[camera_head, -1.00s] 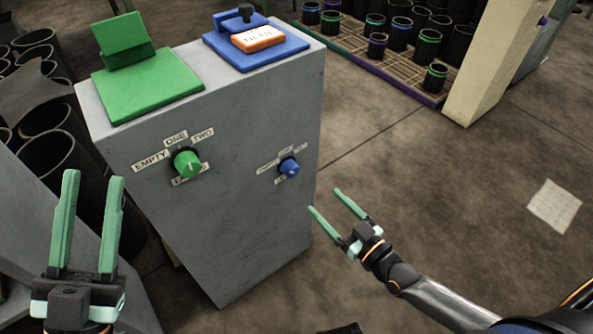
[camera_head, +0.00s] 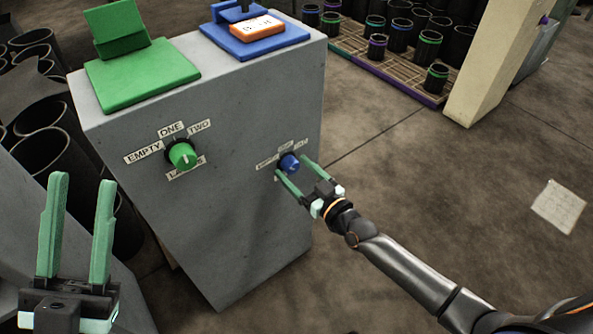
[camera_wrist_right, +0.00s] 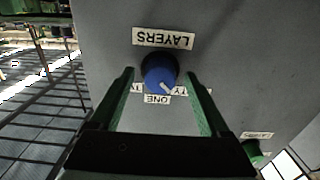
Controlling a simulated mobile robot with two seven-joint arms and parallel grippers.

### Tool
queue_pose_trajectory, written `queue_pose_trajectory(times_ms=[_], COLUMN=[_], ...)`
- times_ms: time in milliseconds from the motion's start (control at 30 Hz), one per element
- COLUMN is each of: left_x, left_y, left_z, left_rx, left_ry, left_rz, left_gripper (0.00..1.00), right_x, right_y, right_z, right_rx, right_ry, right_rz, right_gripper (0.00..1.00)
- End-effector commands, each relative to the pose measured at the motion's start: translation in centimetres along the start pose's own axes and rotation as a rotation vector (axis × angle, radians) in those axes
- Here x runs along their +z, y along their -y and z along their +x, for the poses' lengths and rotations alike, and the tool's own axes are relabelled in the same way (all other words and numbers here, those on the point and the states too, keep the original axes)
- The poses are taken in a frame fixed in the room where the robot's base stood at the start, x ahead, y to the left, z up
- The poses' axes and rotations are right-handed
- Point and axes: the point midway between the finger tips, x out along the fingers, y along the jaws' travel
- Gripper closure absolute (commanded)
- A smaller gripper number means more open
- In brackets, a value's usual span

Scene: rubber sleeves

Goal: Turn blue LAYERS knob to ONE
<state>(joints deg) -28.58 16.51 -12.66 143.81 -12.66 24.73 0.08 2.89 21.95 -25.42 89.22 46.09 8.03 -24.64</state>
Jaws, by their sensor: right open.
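The blue LAYERS knob (camera_head: 289,163) is on the front of the grey cabinet, at its right side. In the right wrist view the knob (camera_wrist_right: 159,72) appears upside down, with the LAYERS label (camera_wrist_right: 163,39) above and the ONE label (camera_wrist_right: 157,99) below. Its white mark points down and right, toward the EMPTY label's side. My right gripper (camera_head: 291,166) is open, its fingertips on either side of the knob in the picture, with gaps visible in the wrist view (camera_wrist_right: 159,73). I cannot tell whether the tips reach around it. My left gripper (camera_head: 81,178) is open and empty, lower left.
A green knob (camera_head: 182,155) with its own labels sits left on the cabinet (camera_head: 225,210). A green stand (camera_head: 140,75) and a blue stand holding an orange-framed counter (camera_head: 256,28) are on top. Black sleeves stand left and on a back tray.

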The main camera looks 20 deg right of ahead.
Motion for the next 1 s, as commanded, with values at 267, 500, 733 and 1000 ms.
queue_pose_trajectory(times_ms=[267, 500, 733, 1000], left_x=[-0.02, -0.03, -0.03, -0.04], left_y=[-0.02, -0.04, -0.05, -0.05], left_z=[0.02, 0.03, 0.03, 0.04], left_rx=[0.001, 0.001, 0.001, 0.001], left_ry=[0.0, -0.001, -0.001, -0.001], left_rz=[-0.001, -0.001, -0.002, -0.002], left_gripper=[0.6, 0.6, 0.6, 0.6], right_x=[-0.01, -0.01, 0.0, 0.0], right_y=[0.0, 0.0, 0.0, 0.01], right_z=[-0.02, -0.04, -0.04, -0.05], right_rx=[0.0, 0.0, 0.0, 0.0], right_ry=[0.0, 0.0, 0.0, 0.0], right_rz=[0.0, 0.0, 0.0, 0.006], right_gripper=[0.4, 0.67, 0.93, 1.0])
